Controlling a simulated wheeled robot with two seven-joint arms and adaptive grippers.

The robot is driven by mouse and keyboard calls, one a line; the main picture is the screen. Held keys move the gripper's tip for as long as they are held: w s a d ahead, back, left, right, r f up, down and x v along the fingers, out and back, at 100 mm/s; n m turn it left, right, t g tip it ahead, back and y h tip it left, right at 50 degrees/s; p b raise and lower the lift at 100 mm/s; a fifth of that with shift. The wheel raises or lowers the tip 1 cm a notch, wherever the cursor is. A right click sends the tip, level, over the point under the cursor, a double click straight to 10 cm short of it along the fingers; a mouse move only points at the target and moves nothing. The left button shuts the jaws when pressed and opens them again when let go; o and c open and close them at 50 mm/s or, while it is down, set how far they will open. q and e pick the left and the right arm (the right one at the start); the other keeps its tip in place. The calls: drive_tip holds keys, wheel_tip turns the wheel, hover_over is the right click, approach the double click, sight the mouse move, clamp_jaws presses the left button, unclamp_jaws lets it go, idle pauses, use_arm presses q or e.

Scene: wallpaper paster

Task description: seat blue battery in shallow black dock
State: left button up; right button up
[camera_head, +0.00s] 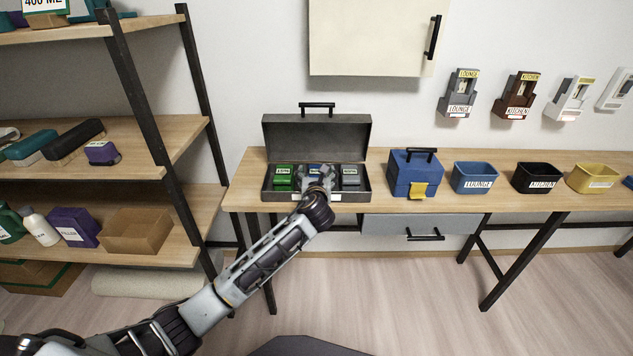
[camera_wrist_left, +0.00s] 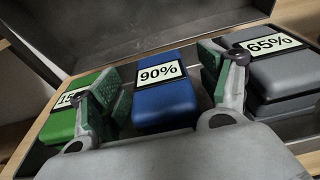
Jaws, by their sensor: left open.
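The blue battery (camera_wrist_left: 165,100), labelled 90%, lies in the open grey toolbox (camera_head: 316,133) between a green battery (camera_head: 283,177) and a grey battery (camera_head: 351,176). In the head view the blue battery (camera_head: 314,169) is partly covered by my left gripper (camera_head: 317,180). In the left wrist view my left gripper (camera_wrist_left: 160,85) is open, with one finger on each side of the blue battery; contact cannot be told. The grey battery (camera_wrist_left: 285,75) is labelled 65%. I cannot pick out a shallow black dock with certainty. My right gripper is not in view.
Right of the toolbox stand a blue box (camera_head: 414,175), a blue bin (camera_head: 475,178), a black bin (camera_head: 538,178) and a yellow bin (camera_head: 592,178) on the workbench. Several small holders, including a grey one (camera_head: 459,92) and a dark brown one (camera_head: 517,95), hang on the wall.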

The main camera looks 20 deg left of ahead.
use_arm(q)
drive_tip(key=shift+w+a+f, duration=0.15)
drive_tip(key=shift+w+f, duration=0.05)
drive_tip(key=shift+w, duration=0.35)
drive_tip(key=shift+r, duration=0.1)
drive_tip(key=c, duration=1.4)
